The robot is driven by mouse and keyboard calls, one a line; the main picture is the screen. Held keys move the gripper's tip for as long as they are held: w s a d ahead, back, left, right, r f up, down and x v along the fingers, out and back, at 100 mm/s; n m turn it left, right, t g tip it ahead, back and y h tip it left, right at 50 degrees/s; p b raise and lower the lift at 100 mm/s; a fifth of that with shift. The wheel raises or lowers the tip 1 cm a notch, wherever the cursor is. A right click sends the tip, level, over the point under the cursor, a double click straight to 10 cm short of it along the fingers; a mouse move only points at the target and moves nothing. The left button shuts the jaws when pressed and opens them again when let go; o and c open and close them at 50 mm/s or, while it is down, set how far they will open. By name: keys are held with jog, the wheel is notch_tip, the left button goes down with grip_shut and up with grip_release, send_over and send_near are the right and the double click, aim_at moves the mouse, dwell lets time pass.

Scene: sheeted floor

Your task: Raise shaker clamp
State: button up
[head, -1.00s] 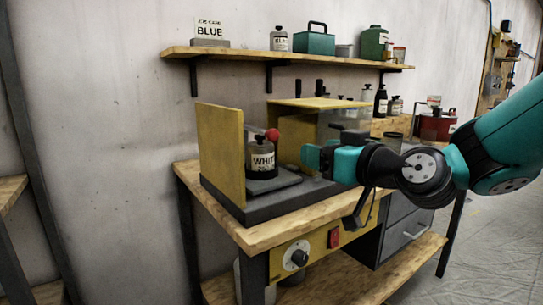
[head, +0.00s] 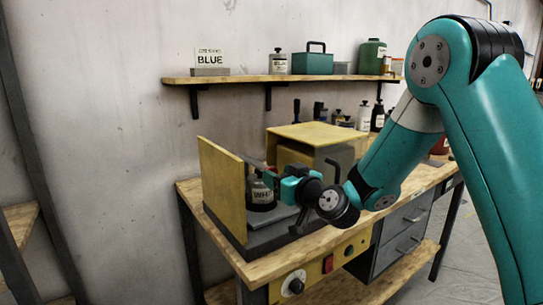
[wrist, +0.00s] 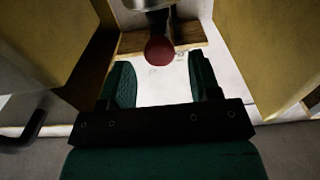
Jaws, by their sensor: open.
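The shaker (head: 222,190) stands on the bench with a yellow upright panel at its left and a yellow box-shaped part at its right. A dark jar (head: 261,193) with a white label sits upright on its platform. In the head view, my gripper (head: 272,180) reaches in from the right beside the jar top.
A yellow control panel with a dial (head: 294,282) and red switch (head: 328,264) is on the bench front. A wall shelf (head: 270,79) above holds a BLUE sign (head: 210,60), a green toolbox (head: 312,61) and containers. Yellow walls flank my gripper closely.

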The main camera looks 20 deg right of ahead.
aim_at(256, 164)
jog(key=shift+p+x, duration=0.7)
jog(key=shift+x, duration=1.15)
